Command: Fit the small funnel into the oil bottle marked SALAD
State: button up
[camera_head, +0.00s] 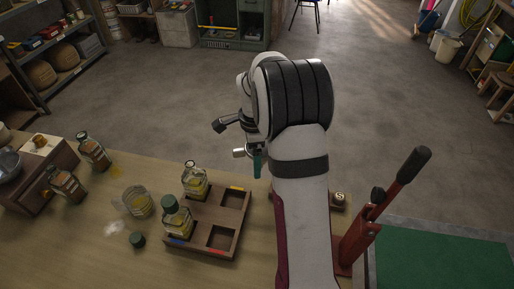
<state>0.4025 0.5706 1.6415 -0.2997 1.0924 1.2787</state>
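An oil bottle (194,184) without a visible cap stands in the back left compartment of a wooden rack (204,201). A second bottle (177,220) with a green cap stands in the front left compartment. Two more bottles stand at the left, one brown bottle (93,152) and one brown bottle (67,185). Labels are too small to read, so I cannot tell which is marked SALAD. My gripper (238,140) is above the far side of the table, beyond the rack, partly hidden by my arm. A teal piece shows below it. I cannot make out the small funnel.
A glass jug (136,202) with yellowish liquid and a loose green cap (137,240) are left of the rack. A red lever device (364,232) stands right of my arm. A green mat (440,257) lies at the right. Both right rack compartments look empty.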

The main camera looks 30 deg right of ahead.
jog(key=w+a+r+n, duration=0.3)
jog(key=a+r+n, duration=0.3)
jog(key=a+n, duration=0.15)
jog(key=w+a+r+n, duration=0.2)
jog(key=a+r+n, duration=0.4)
jog(key=a, duration=0.3)
jog(key=shift+w+a+f, duration=0.1)
jog(key=shift+f, duration=1.35)
jog(key=shift+w+f, duration=0.1)
jog(key=shift+f, duration=1.35)
jog(key=o, duration=1.2)
jog(key=shift+f, duration=0.1)
jog(key=shift+c, duration=0.2)
grip_shut()
jog(key=shift+f, duration=2.1)
jog(key=shift+o, duration=1)
grip_release()
notch_tip(320, 180, up, 6)
